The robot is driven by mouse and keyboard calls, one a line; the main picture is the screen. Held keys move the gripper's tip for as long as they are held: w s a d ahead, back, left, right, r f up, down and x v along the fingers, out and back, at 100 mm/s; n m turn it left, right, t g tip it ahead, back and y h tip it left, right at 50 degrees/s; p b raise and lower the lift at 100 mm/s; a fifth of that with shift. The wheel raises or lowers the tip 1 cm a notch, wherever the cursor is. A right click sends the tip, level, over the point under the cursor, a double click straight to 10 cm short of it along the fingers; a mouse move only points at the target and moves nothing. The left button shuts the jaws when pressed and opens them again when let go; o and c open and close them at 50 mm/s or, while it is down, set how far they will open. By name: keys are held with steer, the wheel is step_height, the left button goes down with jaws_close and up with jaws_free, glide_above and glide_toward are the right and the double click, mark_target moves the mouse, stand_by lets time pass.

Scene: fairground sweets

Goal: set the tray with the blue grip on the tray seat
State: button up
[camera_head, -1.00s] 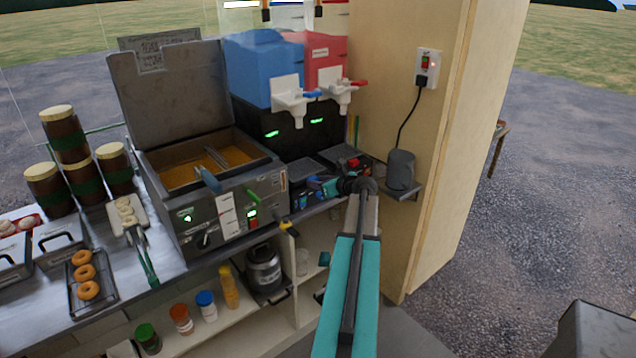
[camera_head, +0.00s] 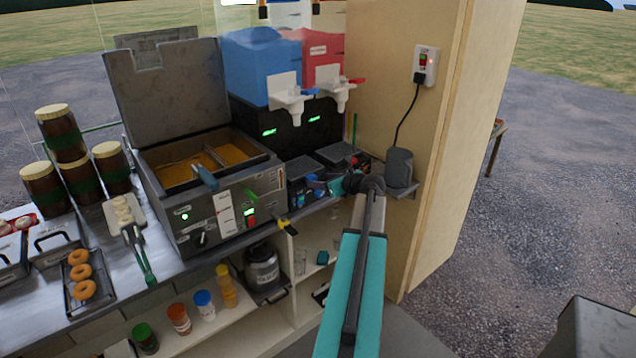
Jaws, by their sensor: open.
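Two dark drip trays lie in front of the drinks machine, below its taps. The left one (camera_head: 303,168) has a small blue part (camera_head: 316,186) at its front that looks like its grip; the right one (camera_head: 338,153) has red near it. My gripper (camera_head: 322,189) is open, low at the front of the left tray, close to the blue part. I cannot tell whether it touches. The gripper and wrist hide part of the trays' front edges. I cannot clearly pick out the tray seat; the trays' undersides are hidden.
The fryer (camera_head: 215,215) stands left of the trays, with a blue-handled basket (camera_head: 205,178). The blue tank (camera_head: 262,70) and red tank (camera_head: 322,62) rise behind. A grey cup-like holder (camera_head: 399,168) and wooden wall (camera_head: 440,130) are close right of my wrist. Bottles stand on the lower shelf.

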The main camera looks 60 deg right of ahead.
steer(key=b+v, duration=0.1)
steer(key=v, duration=0.8)
steer(key=shift+s+b, duration=0.3)
steer(key=shift+s, duration=0.05)
steer(key=shift+a+r, duration=0.1)
steer(key=shift+r, duration=0.05)
